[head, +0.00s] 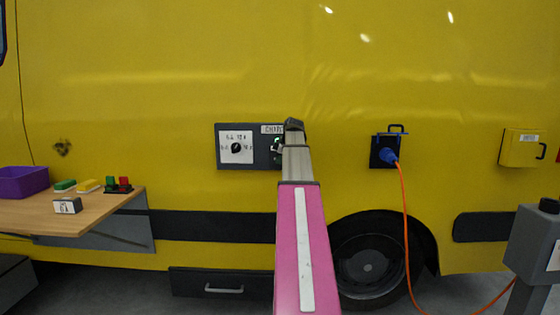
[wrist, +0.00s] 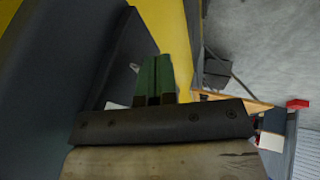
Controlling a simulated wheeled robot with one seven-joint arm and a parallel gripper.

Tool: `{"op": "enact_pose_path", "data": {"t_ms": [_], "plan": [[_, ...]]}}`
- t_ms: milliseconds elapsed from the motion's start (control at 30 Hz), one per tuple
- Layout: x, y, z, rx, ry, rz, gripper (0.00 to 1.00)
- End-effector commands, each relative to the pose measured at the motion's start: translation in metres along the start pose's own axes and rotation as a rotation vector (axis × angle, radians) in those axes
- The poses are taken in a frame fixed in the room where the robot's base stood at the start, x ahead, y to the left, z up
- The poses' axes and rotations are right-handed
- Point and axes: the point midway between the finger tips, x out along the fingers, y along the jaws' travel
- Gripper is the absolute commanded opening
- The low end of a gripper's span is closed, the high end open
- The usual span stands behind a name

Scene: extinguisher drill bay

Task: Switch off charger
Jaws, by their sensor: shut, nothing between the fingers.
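A dark grey panel (head: 225,161) is set in the yellow van side. On its left half is a black rotary knob (head: 236,147) on a white plate with markings. On its right half is a label (head: 271,129) whose visible start reads like "CHAR". My gripper (head: 277,145) is in front of this right half; my arm and gripper hide most of what lies under the label, and I cannot make out the charger switch. In the wrist view my green fingers (wrist: 153,78) are shut together and empty, close to a dark surface. Whether they touch it I cannot tell.
A blue plug (head: 389,156) with an orange cable (head: 405,220) sits in a socket right of my arm. A yellow box (head: 522,148) and a grey post box (head: 536,240) stand further right. A wooden shelf (head: 110,208) at left carries a purple bin (head: 23,182) and small blocks.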

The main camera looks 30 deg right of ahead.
Motion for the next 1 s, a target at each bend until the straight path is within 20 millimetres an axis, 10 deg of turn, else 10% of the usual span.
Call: {"op": "enact_pose_path", "data": {"t_ms": [1000], "plan": [[-0.01, 0.007, -0.005, -0.019, 0.008, 0.054, 0.0]]}}
